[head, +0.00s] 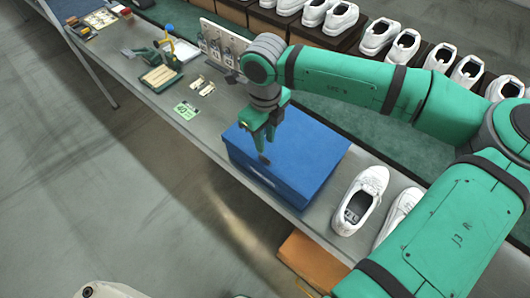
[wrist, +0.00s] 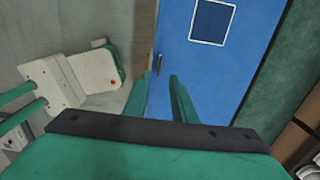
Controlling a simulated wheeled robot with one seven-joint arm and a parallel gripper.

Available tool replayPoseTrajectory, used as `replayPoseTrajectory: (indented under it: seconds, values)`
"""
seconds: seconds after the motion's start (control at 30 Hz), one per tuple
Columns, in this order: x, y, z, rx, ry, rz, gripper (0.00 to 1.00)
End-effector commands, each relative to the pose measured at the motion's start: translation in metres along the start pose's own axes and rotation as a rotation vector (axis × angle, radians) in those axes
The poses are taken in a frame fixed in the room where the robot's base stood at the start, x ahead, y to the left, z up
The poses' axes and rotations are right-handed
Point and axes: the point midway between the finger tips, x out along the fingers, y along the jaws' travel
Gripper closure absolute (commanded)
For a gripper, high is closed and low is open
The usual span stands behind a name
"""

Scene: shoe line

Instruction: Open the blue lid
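A blue box with its blue lid (head: 310,153) shut stands on the grey table in the head view. In the wrist view the lid (wrist: 225,65) fills the upper middle and carries a white-outlined square. A small dark mark shows near the lid's edge, by my fingertips. My gripper (head: 264,158) points down over the lid's left front part in the head view. In the wrist view my gripper (wrist: 161,76) has its two fingers apart with nothing between them. I cannot tell whether a fingertip touches the lid. My gripper hides part of the lid.
White shoes (head: 360,202) stand on the table right of the box. A green-and-white card (head: 186,110), a notepad (head: 160,78) and small tools lie to the left. A panel (head: 225,45) stands behind. Several white shoes line the rack at the back.

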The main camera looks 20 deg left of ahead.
Motion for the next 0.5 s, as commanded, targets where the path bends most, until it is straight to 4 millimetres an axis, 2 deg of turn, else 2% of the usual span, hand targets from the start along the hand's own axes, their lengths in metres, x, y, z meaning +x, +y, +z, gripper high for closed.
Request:
replayPoseTrajectory:
  seconds: [0.1, 0.3, 0.5]
  values:
    - [0.023, 0.001, 0.0, -0.001, 0.0, 0.003, 0.76]
    - [0.055, 0.001, 0.0, 0.0, 0.0, 0.003, 0.76]
    - [0.073, 0.002, 0.002, -0.003, 0.0, 0.002, 0.76]
